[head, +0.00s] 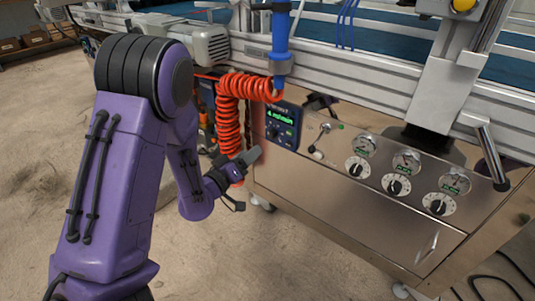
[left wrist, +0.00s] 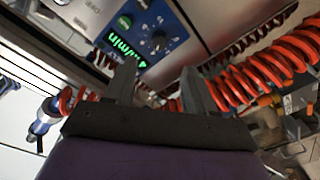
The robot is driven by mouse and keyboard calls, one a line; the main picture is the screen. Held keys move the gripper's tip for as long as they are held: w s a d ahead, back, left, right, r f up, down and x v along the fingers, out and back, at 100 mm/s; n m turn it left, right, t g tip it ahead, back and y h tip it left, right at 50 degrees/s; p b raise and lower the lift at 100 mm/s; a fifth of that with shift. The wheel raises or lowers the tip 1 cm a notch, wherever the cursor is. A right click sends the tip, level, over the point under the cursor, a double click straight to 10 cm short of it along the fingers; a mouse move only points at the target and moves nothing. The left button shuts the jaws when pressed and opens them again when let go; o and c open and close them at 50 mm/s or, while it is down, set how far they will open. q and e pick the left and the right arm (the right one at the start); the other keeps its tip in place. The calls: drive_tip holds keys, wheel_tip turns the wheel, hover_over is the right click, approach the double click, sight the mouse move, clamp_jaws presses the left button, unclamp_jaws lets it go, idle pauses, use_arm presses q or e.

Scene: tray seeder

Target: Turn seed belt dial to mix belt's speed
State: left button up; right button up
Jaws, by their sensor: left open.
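The blue control box (head: 283,123) on the front of the steel cabinet has a lit green display ending in "m/min" and a black dial. In the left wrist view its dial (left wrist: 158,40) and display (left wrist: 127,48) sit just beyond the fingers.
A coiled orange hose (head: 229,115) hangs close beside my left gripper and the control box. A small lever (head: 321,138) stands right of the box. A steel handle (head: 490,150) juts out at right. The floor (head: 40,130) at left is clear.

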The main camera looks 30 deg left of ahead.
sight(270, 136)
use_arm(q)
drive_tip(key=w+b, duration=0.2)
drive_tip(key=w, duration=0.8)
drive_tip(key=shift+d, duration=0.15)
clamp_jaws()
use_arm(e)
drive_tip(key=shift+s+a+f+n+g+y, duration=0.15)
drive_tip(key=shift+s+f+n+g+y, duration=0.1)
drive_tip(key=shift+s+f+n+g, duration=0.25)
drive_tip(key=shift+s+a+f+n+g+y, duration=0.1)
drive_tip(key=shift+s+f+n+g+y, duration=0.15)
drive_tip(key=shift+f, duration=0.3)
